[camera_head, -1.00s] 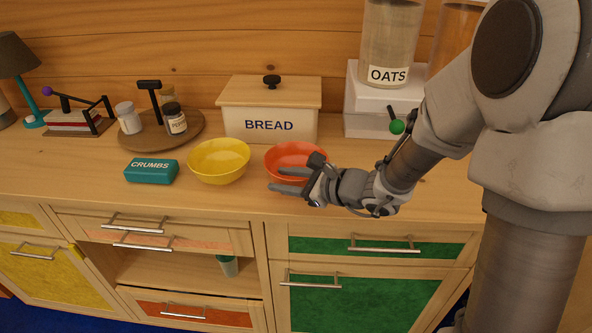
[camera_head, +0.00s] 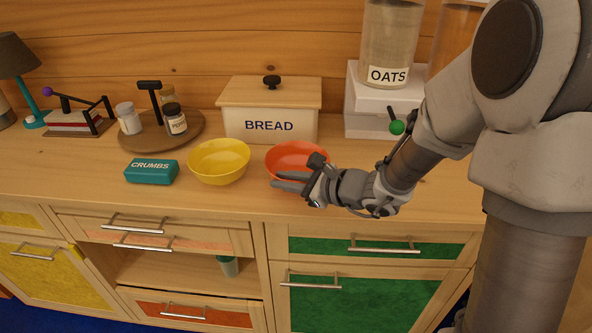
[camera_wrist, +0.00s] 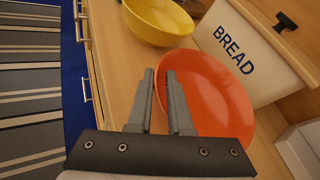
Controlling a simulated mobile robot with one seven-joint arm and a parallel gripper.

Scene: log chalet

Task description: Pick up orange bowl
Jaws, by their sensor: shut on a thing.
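The orange bowl (camera_head: 297,157) sits on the wooden counter in front of the bread box, and its near right side is hidden behind my gripper in the head view. In the wrist view the orange bowl (camera_wrist: 212,98) fills the middle right. My gripper (camera_head: 277,180) is at the bowl's near side. In the wrist view my gripper (camera_wrist: 160,88) has its two fingers close together, one outside the bowl and one over its inside, shut on the bowl's rim. The bowl looks upright and at counter level.
A yellow bowl (camera_head: 219,161) stands just left of the orange bowl. The bread box (camera_head: 269,112) is behind it. A teal crumbs box (camera_head: 151,171) lies farther left. An oats jar (camera_head: 390,45) stands on a white box at the right. The counter's front edge is near my gripper.

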